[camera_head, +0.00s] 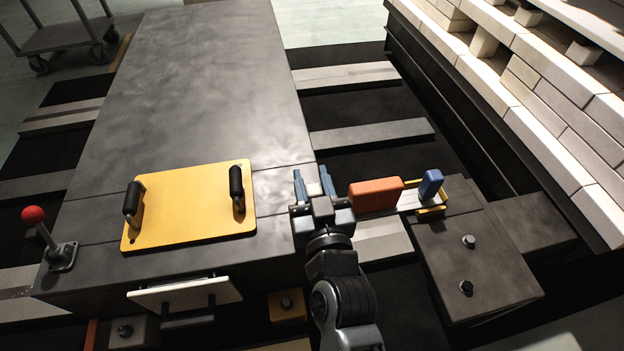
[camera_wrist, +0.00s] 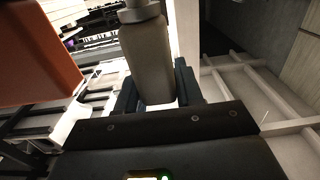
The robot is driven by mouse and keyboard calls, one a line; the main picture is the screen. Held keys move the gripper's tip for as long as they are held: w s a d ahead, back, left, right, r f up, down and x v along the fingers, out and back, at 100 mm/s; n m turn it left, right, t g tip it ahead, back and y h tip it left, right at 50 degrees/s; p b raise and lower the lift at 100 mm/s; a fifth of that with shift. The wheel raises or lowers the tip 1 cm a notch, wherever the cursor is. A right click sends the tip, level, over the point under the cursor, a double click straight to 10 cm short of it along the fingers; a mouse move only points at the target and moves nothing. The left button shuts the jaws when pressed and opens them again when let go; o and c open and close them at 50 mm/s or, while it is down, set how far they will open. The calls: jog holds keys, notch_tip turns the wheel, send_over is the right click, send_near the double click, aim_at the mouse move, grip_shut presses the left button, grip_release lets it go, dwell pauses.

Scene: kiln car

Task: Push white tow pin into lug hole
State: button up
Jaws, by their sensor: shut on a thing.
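My gripper (camera_head: 313,180) is in the middle of the head view, at the right edge of the dark deck. Its blue fingertips point away from the camera. In the wrist view my gripper (camera_wrist: 157,95) is shut on a pale grey-brown, block-shaped grip, which I take to be the white tow pin (camera_wrist: 153,55) in shadow. A round light-grey part shows at the grip's far end. In the head view the pin is mostly hidden by my gripper. I cannot make out the lug hole in either view.
An orange block (camera_head: 376,195) and a blue block (camera_head: 430,184) stand to the right of my gripper, the blue one at a yellow bracket (camera_head: 432,211). A yellow plate (camera_head: 190,208) with two black handles lies left. A red-knobbed lever (camera_head: 33,215) and brick stack (camera_head: 540,90) flank the deck.

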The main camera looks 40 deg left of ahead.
jog(key=shift+f+b, duration=1)
jog(key=shift+f, duration=0.1)
dwell(0.3)
jog(key=o, duration=1.4)
jog(key=shift+s+d, duration=0.1)
jog(key=shift+d, duration=0.05)
jog(key=shift+s+d, duration=0.25)
jog(key=shift+s+d, duration=0.2)
jog(key=shift+d, duration=0.05)
jog(key=shift+s+d+b, duration=0.25)
jog(key=shift+b, duration=0.05)
jog(key=shift+s+d, duration=0.2)
jog(key=shift+d, duration=0.1)
jog(key=shift+s+d, duration=0.2)
jog(key=shift+d, duration=0.05)
